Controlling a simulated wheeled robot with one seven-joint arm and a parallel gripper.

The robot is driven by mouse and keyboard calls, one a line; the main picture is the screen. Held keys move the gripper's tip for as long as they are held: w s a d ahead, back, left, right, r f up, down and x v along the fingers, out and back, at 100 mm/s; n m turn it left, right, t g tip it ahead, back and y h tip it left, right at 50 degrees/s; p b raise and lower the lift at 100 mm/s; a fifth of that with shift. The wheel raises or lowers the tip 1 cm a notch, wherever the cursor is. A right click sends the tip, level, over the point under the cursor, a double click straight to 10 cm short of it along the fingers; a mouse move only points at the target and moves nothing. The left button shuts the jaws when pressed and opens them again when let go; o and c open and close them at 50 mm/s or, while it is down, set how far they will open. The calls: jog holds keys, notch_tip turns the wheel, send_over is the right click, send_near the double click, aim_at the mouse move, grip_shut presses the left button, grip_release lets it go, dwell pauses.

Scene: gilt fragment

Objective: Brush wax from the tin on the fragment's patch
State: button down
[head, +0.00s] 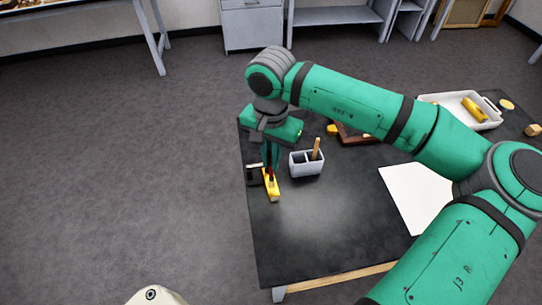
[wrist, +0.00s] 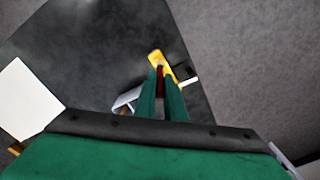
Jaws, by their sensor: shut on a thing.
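My gripper (head: 270,163) points down over the left part of the black table. In the wrist view its green fingers (wrist: 161,98) are shut on a slim dark red piece (wrist: 160,78), which looks like the brush; its tip is hard to make out. A yellow gilt bar (head: 273,190), probably the fragment, lies on the table just below the fingers and shows in the wrist view (wrist: 155,57). I cannot tell whether the brush touches it. A small dark box with a pale edge (head: 253,174) stands left of the bar. I cannot make out the wax tin for certain.
A grey divided holder (head: 306,167) with a wooden stick (head: 316,149) stands close right of the gripper. A white sheet (head: 412,197) lies to the right. A white tray (head: 434,99) holds another yellow piece (head: 475,109). The table's front middle is clear.

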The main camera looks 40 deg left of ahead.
jog(key=shift+w+d, duration=0.15)
jog(key=shift+d, duration=0.2)
jog(key=shift+a+f, duration=0.15)
jog(key=shift+f, duration=0.9)
dwell(0.3)
jog(key=shift+w, duration=0.1)
